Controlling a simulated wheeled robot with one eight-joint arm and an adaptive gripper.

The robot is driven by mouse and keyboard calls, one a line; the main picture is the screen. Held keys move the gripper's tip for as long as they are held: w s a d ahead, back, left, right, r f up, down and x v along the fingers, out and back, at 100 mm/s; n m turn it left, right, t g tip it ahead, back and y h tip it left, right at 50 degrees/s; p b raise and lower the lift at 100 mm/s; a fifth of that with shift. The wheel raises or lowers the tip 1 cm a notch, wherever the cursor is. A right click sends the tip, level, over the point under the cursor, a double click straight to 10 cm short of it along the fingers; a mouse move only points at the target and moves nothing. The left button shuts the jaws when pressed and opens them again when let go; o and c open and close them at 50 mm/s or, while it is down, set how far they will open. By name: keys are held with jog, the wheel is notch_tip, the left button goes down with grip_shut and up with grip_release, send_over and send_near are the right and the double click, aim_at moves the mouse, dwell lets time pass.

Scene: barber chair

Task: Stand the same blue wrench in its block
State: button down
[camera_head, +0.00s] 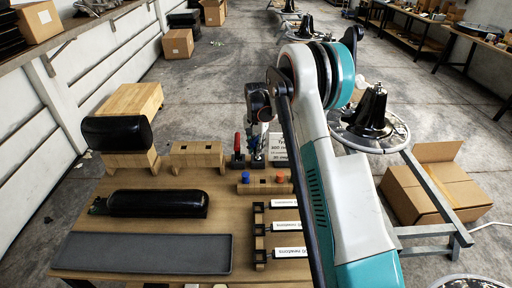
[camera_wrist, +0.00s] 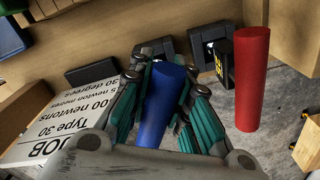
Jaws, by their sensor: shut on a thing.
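My gripper (camera_wrist: 160,100) is shut on the blue handle of the blue wrench (camera_wrist: 162,105), with teal-padded fingers on both sides. The wrench's far end points toward a dark block (camera_wrist: 153,48) on the table; the fingers and handle hide whether it is seated. In the head view my gripper (camera_head: 257,148) is above the table's back edge, and the held wrench is hard to make out. A red-handled wrench (camera_wrist: 252,80) stands in a similar black block (camera_wrist: 208,38) beside it; it also shows in the head view (camera_head: 237,144).
A white job card (camera_wrist: 70,125) stands close by the gripper. A wooden block (camera_head: 262,189) with blue and orange pegs is in front. Labelled black holders (camera_head: 260,228), a black cylinder (camera_head: 160,204), a grey tray (camera_head: 145,254) and wooden stands (camera_head: 198,154) occupy the table.

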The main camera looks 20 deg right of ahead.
jog(key=shift+f, duration=0.45)
jog(key=c, duration=1.4)
grip_release()
